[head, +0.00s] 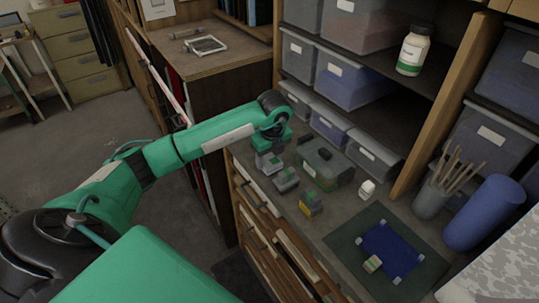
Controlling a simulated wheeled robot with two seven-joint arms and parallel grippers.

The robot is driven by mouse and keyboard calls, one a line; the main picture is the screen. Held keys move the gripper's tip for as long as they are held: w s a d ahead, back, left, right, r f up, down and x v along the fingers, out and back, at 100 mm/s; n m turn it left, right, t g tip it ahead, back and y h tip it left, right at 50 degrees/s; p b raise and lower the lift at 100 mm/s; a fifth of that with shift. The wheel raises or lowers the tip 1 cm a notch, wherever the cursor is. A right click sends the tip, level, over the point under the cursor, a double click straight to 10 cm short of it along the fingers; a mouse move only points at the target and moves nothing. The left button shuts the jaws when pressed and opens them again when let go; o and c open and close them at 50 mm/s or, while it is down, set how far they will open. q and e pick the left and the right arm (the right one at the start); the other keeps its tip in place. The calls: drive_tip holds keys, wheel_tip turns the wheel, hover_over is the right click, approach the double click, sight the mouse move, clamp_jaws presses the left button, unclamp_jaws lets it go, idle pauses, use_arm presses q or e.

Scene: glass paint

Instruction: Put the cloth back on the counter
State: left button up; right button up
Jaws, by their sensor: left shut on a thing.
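My left gripper (268,168) is low over the left part of the counter (350,222), below the bent green wrist. It is shut on a small pale grey thing, which I take to be the cloth. The wrist and fingers hide most of it, and I cannot tell whether it touches the counter. My right gripper is not in view.
Close by are a grey block (286,180), a yellow-and-blue block (310,204) and a clear lidded box (325,166). A white bottle (367,189), a dark green mat (345,244) with a blue sheet (392,245), and a brush cup (430,201) stand further right.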

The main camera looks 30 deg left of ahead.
use_arm(q)
drive_tip(key=shift+f, duration=0.1)
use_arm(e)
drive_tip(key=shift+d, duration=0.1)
use_arm(q)
drive_tip(key=shift+f, duration=0.1)
drive_tip(key=o, duration=0.9)
drive_tip(key=shift+o, duration=0.2)
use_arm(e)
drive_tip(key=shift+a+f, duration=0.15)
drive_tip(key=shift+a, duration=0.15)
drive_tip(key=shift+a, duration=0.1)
